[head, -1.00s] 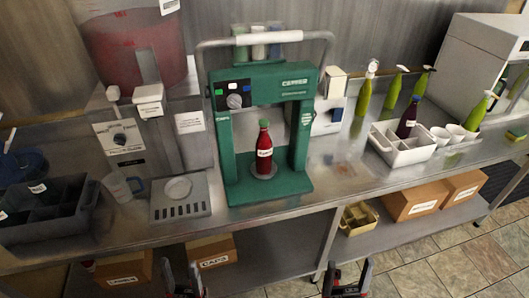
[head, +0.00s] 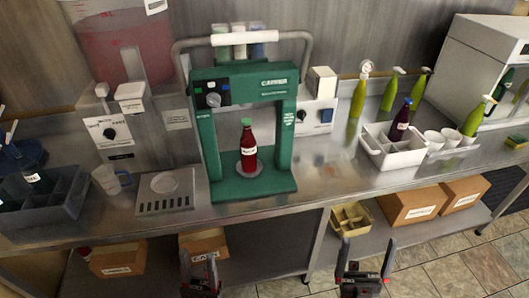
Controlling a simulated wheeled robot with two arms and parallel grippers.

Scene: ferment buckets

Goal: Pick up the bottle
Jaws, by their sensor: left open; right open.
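A red bottle (head: 248,148) with a green cap and a white label stands upright on the round plate of the green capping machine (head: 205,140). A dark purple bottle (head: 400,122) stands in the white caddy (head: 395,158) to the right. My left gripper (head: 198,262) is open and empty, low in front of the counter's front edge. My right gripper (head: 364,250) is also open and empty, to the right, in front of the lower shelf. Both are well below and apart from the red bottle.
The steel counter (head: 325,176) has free room right of the machine. A grey crate (head: 45,205), a jug (head: 108,180) and a drip tray (head: 166,192) stand left. Green spray bottles (head: 389,90) stand back right. Boxes (head: 411,205) and a yellow bin (head: 352,217) are on the lower shelf.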

